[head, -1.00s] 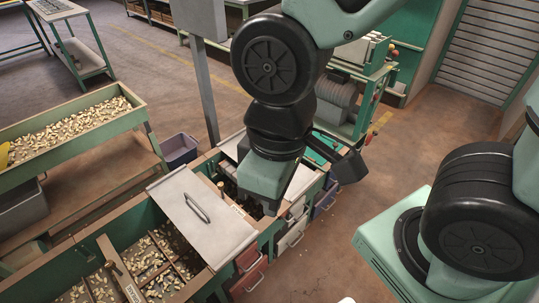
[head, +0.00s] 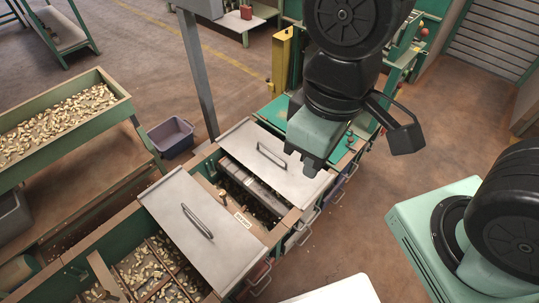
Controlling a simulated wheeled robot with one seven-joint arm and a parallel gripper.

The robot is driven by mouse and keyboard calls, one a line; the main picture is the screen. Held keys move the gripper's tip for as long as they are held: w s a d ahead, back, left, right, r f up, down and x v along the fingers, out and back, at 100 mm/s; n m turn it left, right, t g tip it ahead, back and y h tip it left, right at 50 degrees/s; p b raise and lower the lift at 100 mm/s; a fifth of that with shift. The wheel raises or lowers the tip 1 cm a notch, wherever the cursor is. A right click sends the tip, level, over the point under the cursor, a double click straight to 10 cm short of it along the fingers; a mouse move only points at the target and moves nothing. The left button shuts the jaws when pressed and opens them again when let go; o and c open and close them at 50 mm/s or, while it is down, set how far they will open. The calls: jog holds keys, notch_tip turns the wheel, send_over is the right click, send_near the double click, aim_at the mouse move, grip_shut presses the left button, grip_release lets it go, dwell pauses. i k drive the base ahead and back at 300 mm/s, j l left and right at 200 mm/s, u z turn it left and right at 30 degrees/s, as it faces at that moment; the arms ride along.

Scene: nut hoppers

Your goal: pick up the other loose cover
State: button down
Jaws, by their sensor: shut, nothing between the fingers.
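Two flat grey metal covers with bar handles lie on the row of hoppers. The near cover (head: 183,240) lies askew across the hopper frame, its handle (head: 197,221) facing up. The far cover (head: 250,139) lies farther back, with its handle (head: 271,154) clear on its left part. My gripper (head: 301,168) points down over the right part of the far cover and hides some of it. It is shut and empty, to the right of that handle. The height of its fingertips above the cover is hard to tell.
An open hopper gap (head: 238,190) with a grey bar lies between the covers. Open compartments with nuts (head: 150,270) are at the near left. A nut tray (head: 60,125) stands at left, with a purple bin (head: 171,137) and a grey post (head: 198,75) behind.

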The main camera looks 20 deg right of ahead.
aim_at(262, 153)
jog(key=l, duration=0.5)
jog(key=i+l, duration=0.15)
jog(key=l, duration=0.3)
jog(key=i+l, duration=0.25)
jog(key=l, duration=0.15)
jog(key=i+l+u, duration=0.15)
jog(key=i+l, duration=0.15)
